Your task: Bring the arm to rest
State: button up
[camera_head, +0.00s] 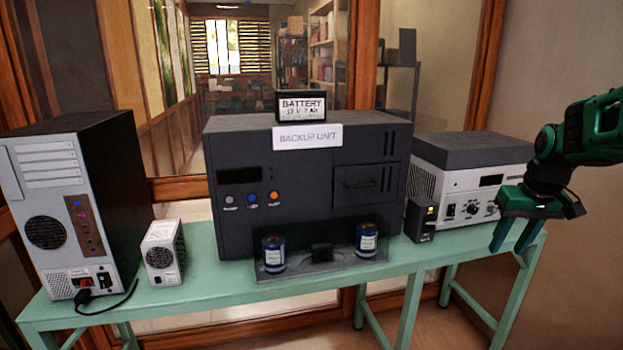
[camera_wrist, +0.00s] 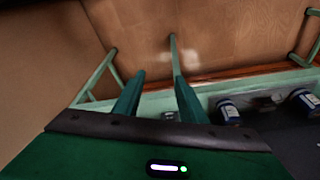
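My gripper (camera_head: 513,246) hangs at the right of the head view, fingers pointing down, over the right end of the green table (camera_head: 310,287). Its two green fingers are apart with nothing between them. In the wrist view the gripper (camera_wrist: 158,80) also shows two separated fingers and an empty gap. My green and black arm comes in from the right edge. It cannot be told whether the fingertips are in front of the table's edge or above its top.
The backup unit (camera_head: 310,190) stands mid-table with a battery box (camera_head: 301,106) on top. Two blue cans (camera_head: 273,254) (camera_head: 367,240) stand before it. A small black box (camera_head: 421,220) and a grey-white power supply (camera_head: 470,190) are near my gripper. A computer tower (camera_head: 100,200) stands left.

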jog(key=s+a+f+m+g, duration=0.1)
jog(key=s+a+f+m, duration=0.1)
jog(key=s, duration=1.3)
jog(key=s+a+f+m+g, duration=0.2)
jog(key=s+f, duration=0.1)
jog(key=s, duration=1.1)
jog(key=shift+s+f+m+y, duration=0.3)
jog(key=shift+s+f+m, duration=0.05)
jog(key=shift+f+m, duration=0.05)
jog(key=shift+a, duration=0.1)
jog(key=shift+w+f, duration=0.25)
jog(key=shift+w, duration=0.4)
